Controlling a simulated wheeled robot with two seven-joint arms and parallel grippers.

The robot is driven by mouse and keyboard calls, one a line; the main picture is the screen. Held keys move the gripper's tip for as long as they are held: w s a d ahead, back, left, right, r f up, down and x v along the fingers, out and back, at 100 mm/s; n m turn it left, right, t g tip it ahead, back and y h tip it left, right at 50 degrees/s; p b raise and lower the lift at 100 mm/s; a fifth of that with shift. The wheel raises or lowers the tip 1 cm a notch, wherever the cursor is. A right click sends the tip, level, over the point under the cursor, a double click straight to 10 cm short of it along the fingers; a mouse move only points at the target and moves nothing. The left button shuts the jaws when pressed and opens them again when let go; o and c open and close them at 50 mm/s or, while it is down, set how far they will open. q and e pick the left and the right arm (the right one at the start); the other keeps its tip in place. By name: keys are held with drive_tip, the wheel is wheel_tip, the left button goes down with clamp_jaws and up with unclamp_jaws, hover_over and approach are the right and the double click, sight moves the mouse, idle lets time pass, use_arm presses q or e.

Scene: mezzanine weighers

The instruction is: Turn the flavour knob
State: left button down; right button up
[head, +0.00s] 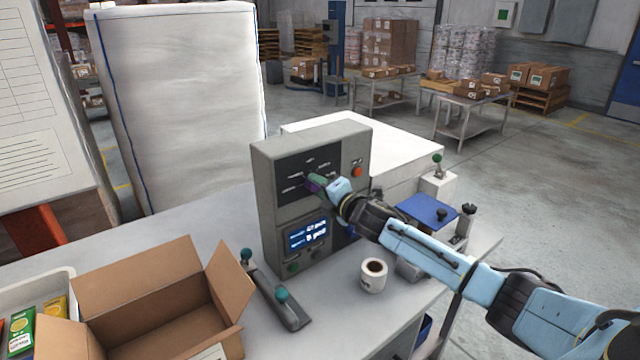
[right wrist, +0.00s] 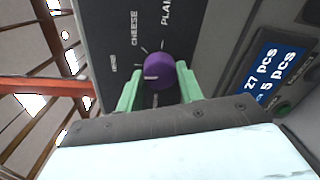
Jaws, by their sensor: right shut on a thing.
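The purple flavour knob (right wrist: 158,72) sits on the dark panel of a grey control box (head: 262,190). Its pale pointer mark shows on the side facing left in the right wrist view. Labels around it include "CHEESE" and one beginning "PLAI"; another, smaller label is hard to read. My right gripper (right wrist: 160,88) has its green fingers on either side of the knob, shut on it. In the head view the right gripper (head: 316,184) reaches the panel from the right and covers most of the knob. My left gripper is not in view.
A lit blue screen (head: 307,234) is below the panel, and an orange button (head: 357,171) is at its upper right. An open cardboard box (head: 150,290), a two-knobbed bar (head: 275,300) and a label roll (head: 373,276) stand on the grey table (head: 335,325).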

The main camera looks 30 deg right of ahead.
drive_tip(key=shift+m, duration=0.6)
drive_tip(key=o, duration=1)
drive_tip(key=shift+s, duration=0.1)
drive_tip(key=s, duration=0.8)
drive_tip(key=s+d+b, duration=0.1)
drive_tip(key=s, duration=0.4)
drive_tip(key=shift+s+r, duration=0.1)
drive_tip(key=shift+r, duration=0.25)
